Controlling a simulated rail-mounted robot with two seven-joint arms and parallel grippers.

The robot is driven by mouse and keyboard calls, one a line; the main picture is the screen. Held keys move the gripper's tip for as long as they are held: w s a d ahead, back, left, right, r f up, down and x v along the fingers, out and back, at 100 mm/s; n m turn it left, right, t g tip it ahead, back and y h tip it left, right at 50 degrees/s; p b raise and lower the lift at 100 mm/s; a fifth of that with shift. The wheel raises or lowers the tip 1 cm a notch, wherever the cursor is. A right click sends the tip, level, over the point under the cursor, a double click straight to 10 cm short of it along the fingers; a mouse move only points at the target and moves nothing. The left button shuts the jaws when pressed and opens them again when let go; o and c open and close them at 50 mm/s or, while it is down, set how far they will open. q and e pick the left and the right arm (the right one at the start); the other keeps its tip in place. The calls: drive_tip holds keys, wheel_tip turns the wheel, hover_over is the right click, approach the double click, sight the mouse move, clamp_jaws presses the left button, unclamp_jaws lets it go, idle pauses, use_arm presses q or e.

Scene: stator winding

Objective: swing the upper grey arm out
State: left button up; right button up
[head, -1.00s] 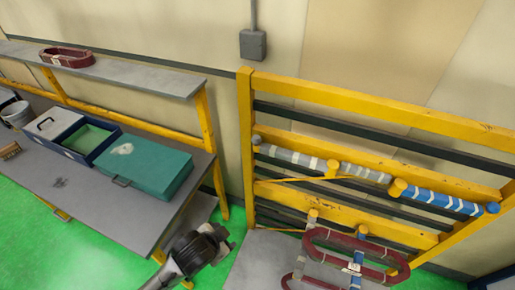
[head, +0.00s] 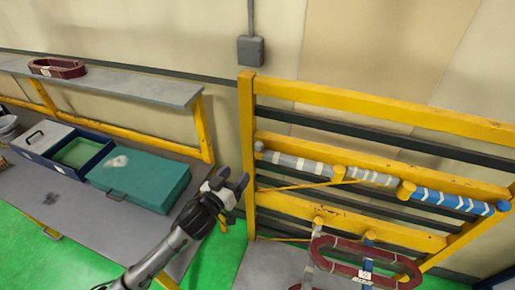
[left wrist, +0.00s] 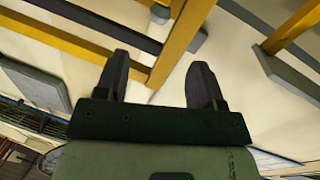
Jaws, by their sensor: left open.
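The grey arm (head: 298,160) with pale bands lies along the yellow rack (head: 380,118), folded nearly flat against it. It runs from a rounded grey end at the left towards yellow pivot posts. A blue arm with white bands (head: 450,200) continues to the right. My left gripper (head: 233,178) is open and empty, just left of the rack's left post and lower than the grey arm's free end, apart from it. In the left wrist view, the two dark fingers (left wrist: 157,80) stand apart with nothing between them. My right gripper is not in view.
Dark red coils (head: 365,258) stand below the rack in front. A grey bench (head: 60,200) at left bears a teal box (head: 140,180) and a blue-sided box (head: 63,150). A shelf (head: 120,85) holds another red coil (head: 57,68). Green floor shows between bench and rack.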

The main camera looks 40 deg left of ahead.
sight(256, 150)
use_arm(q)
drive_tip(key=w, duration=0.4)
drive_tip(key=w+a+p, duration=0.1)
drive_tip(key=w, duration=0.3)
drive_tip(key=w+a+p, duration=0.1)
drive_tip(key=w, duration=0.3)
drive_tip(key=shift+r, duration=0.1)
drive_tip(key=shift+w, duration=0.65)
drive_tip(key=c, duration=1)
clamp_jaws()
